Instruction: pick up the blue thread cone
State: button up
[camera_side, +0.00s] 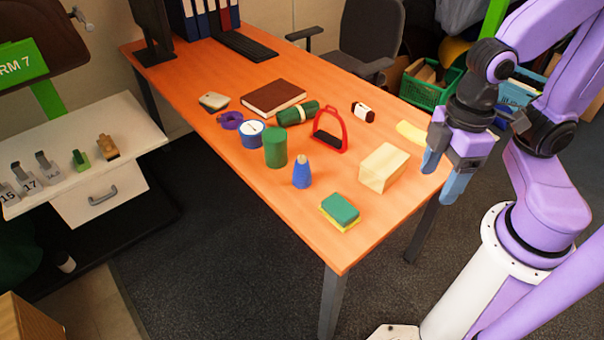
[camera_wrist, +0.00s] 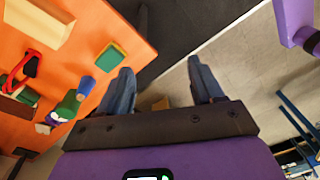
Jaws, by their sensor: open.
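The blue thread cone (camera_side: 302,173) stands upright near the front part of the orange table, between the green cylinder and the sponge. In the wrist view the blue cone (camera_wrist: 86,86) shows left of my fingers, on the table. My gripper (camera_side: 443,176) is open and empty at the table's right edge, well to the right of the cone. In the wrist view its two blue fingers (camera_wrist: 158,88) are spread apart with nothing between them.
Near the cone are a green cylinder (camera_side: 276,147), a green and yellow sponge (camera_side: 340,211), a pale wooden block (camera_side: 383,167) and a red stirrup (camera_side: 330,130). A brown book (camera_side: 273,97), green roll (camera_side: 298,113) and blue round tin (camera_side: 250,138) lie farther back. The table's (camera_side: 330,245) front corner is clear.

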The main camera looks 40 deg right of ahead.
jog(key=w+a+f+m+t+y, duration=0.1)
jog(key=w+a+f+m+y, duration=0.1)
jog(key=w+a+f+m, duration=0.4)
jog(key=m+t+h, duration=0.3)
jog(key=m+t, duration=0.3)
jog(key=t, duration=0.7)
send_near(303, 157)
jog(key=x, duration=1.2)
jog(key=shift+f, duration=0.15)
grip_shut()
